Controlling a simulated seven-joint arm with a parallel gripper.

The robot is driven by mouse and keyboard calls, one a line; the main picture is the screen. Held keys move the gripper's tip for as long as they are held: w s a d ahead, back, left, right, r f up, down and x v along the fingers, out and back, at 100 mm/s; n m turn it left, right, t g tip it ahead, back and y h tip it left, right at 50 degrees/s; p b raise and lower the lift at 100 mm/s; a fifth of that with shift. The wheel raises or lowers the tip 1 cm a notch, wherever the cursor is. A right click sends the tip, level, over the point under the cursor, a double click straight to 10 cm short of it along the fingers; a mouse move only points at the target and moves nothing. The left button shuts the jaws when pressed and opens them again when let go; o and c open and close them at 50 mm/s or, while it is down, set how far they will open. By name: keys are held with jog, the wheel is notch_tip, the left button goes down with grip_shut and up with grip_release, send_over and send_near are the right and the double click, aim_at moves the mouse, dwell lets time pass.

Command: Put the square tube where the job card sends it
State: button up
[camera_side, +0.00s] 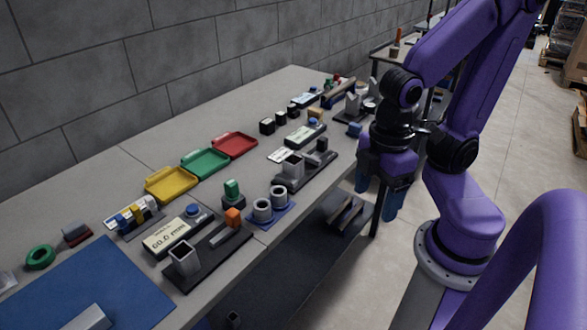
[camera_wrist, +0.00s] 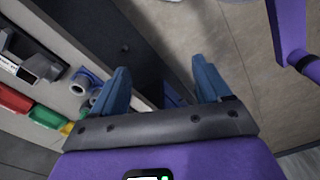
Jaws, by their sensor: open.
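My gripper (camera_side: 377,192) hangs off the bench's front edge, pointing down with its blue fingers apart and empty. In the wrist view the two fingers (camera_wrist: 163,85) also stand wide apart with nothing between them. A grey square tube-like piece (camera_side: 183,258) stands upright on a black fixture near the front. A grey bar (camera_side: 90,319) lies on the blue mat, cut off by the picture's lower edge. A small white card (camera_side: 281,155) lies by the second fixture; its text is too small to read.
Yellow (camera_side: 171,184), green (camera_side: 205,162) and red (camera_side: 235,145) trays line the bench, looking empty. Two grey rings (camera_side: 270,205) stand on a blue plate. The blue mat (camera_side: 75,285) is mostly clear. Small parts crowd the far end.

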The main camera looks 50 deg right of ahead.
jog(key=w+r+n+h, duration=0.2)
jog(key=w+n, duration=0.1)
jog(key=w, duration=1.3)
jog(key=n+h, duration=0.2)
jog(key=h, duration=0.1)
send_near(287, 163)
jog(key=x, duration=0.2)
jog(key=d+x, duration=0.1)
jog(key=x, duration=0.3)
jog(key=shift+d, duration=0.3)
jog(key=shift+s+x, duration=0.15)
jog(key=shift+x, duration=1.25)
jog(key=shift+s+x, duration=0.1)
jog(key=shift+x, duration=1.25)
jog(key=c, duration=1.3)
